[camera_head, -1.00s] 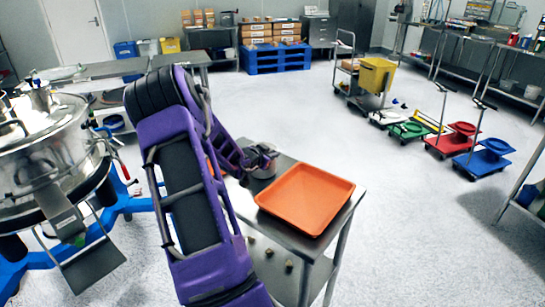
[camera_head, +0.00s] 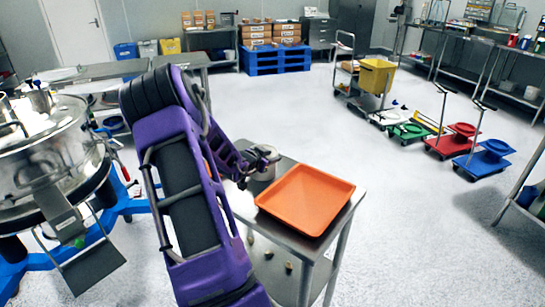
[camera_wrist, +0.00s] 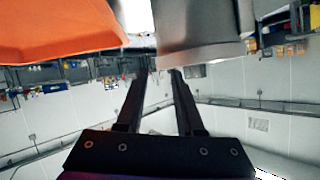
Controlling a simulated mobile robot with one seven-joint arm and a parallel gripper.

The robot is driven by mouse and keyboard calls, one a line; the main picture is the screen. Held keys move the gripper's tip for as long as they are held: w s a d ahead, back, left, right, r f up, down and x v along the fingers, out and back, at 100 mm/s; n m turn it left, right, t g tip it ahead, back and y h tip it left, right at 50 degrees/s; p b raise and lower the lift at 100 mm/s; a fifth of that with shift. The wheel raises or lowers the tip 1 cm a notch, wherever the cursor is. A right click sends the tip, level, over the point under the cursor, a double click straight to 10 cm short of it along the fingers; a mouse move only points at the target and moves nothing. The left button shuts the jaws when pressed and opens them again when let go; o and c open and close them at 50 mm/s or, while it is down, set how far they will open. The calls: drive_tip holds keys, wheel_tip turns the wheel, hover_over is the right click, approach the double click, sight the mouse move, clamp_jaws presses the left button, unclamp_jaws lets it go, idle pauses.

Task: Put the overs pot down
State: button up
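The overs pot, a grey metal pot (camera_head: 264,173), stands upright on the small steel table, just left of the orange tray (camera_head: 310,200). In the wrist view the pot (camera_wrist: 200,28) fills the upper middle and right, with the orange tray (camera_wrist: 60,30) at upper left; that view is upside down. My gripper (camera_head: 266,157) is just above and beside the pot in the head view. In the wrist view my gripper (camera_wrist: 160,72) has its fingers apart, with a clear gap and nothing seen between them. Its tips are by the pot's edge; whether they touch it I cannot tell.
The steel table (camera_head: 330,235) has a narrow bare edge around the tray. A big steel sifter (camera_head: 45,155) on a blue frame stands at left. Carts and coloured dollies (camera_head: 480,160) stand at the right. The floor in the middle is clear.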

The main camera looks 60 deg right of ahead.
drive_tip(key=w+v, duration=0.1)
drive_tip(key=v, duration=1)
drive_tip(key=shift+s+p, duration=0.3)
drive_tip(key=shift+s, duration=0.15)
